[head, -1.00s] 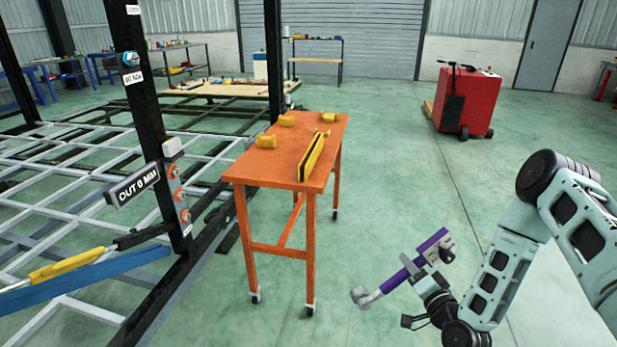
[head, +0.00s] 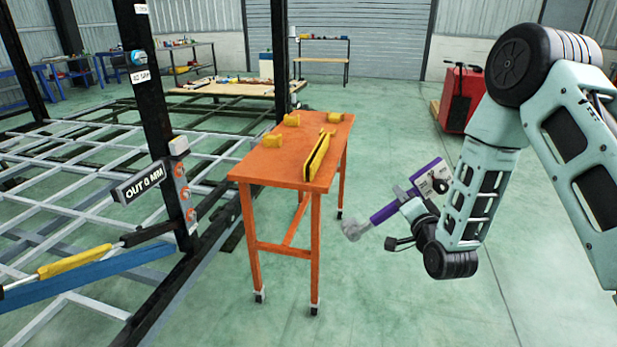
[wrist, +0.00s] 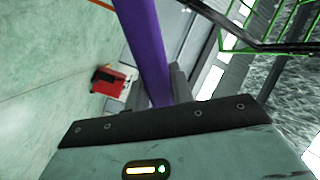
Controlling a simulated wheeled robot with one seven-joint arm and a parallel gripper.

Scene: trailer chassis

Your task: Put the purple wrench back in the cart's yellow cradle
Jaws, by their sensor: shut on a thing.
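The purple wrench (head: 386,212) is held in my gripper (head: 408,200), to the right of the orange cart (head: 262,166) and apart from it. Its grey head (head: 355,229) points down and left. A purple block with a light face (head: 430,178) shows at its upper end. In the wrist view the purple shaft (wrist: 145,45) runs up from between the jaws of my gripper (wrist: 160,100). Yellow pieces stand on the cart's top: a long slotted one (head: 318,158) near the right edge and small blocks (head: 272,140) along the left and back. Which of them form the cradle I cannot tell.
A black post (head: 155,120) with an "OUT 0 MM" sign (head: 138,184) and the white-grey chassis frame (head: 75,170) stand left of the cart. A red machine (head: 462,98) is behind my arm. The green floor right of the cart is clear.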

